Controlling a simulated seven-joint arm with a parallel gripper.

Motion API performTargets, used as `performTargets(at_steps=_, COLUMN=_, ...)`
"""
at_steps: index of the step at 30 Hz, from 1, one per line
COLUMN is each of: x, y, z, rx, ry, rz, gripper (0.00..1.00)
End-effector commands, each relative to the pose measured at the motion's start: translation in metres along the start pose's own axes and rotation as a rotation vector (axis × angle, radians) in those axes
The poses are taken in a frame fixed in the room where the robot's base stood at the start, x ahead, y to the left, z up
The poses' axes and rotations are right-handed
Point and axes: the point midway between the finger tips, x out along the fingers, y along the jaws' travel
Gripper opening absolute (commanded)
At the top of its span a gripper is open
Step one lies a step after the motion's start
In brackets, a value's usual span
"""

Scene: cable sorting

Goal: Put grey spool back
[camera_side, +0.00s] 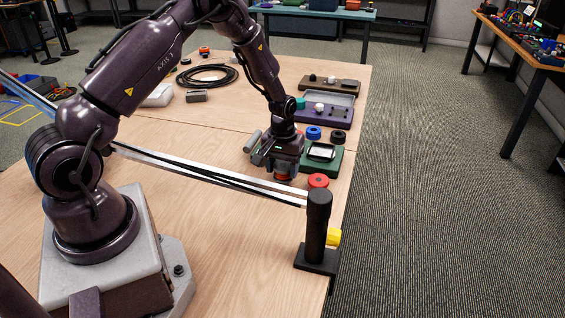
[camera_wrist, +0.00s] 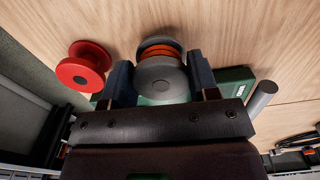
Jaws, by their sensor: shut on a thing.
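My gripper (camera_side: 284,160) points down over the wooden table, beside the green tray (camera_side: 328,168). In the wrist view my gripper (camera_wrist: 160,78) has a finger on each side of the grey spool (camera_wrist: 159,72) and is shut on it. The spool has grey flanges and an orange winding. I cannot tell whether the spool touches the table. Part of the green tray (camera_wrist: 236,74) shows behind the right finger.
A red spool (camera_side: 318,181) stands close by, left of the fingers in the wrist view (camera_wrist: 82,67). Blue (camera_side: 313,132) and black (camera_side: 338,137) spools are by the tray's far side. A purple tray (camera_side: 333,117) lies farther back. A black post (camera_side: 318,225) stands in front.

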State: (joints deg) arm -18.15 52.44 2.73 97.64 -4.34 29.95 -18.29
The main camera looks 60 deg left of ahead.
Motion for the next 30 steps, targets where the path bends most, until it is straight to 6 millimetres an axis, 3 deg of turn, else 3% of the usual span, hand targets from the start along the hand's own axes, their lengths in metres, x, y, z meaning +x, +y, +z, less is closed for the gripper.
performTargets(at_steps=16, x=0.001, y=0.000, z=0.000, rx=0.000, ry=0.000, rz=0.000, gripper=0.28)
performTargets(at_steps=30, x=0.014, y=0.000, z=0.000, rx=0.000, ry=0.000, rz=0.000, gripper=0.28)
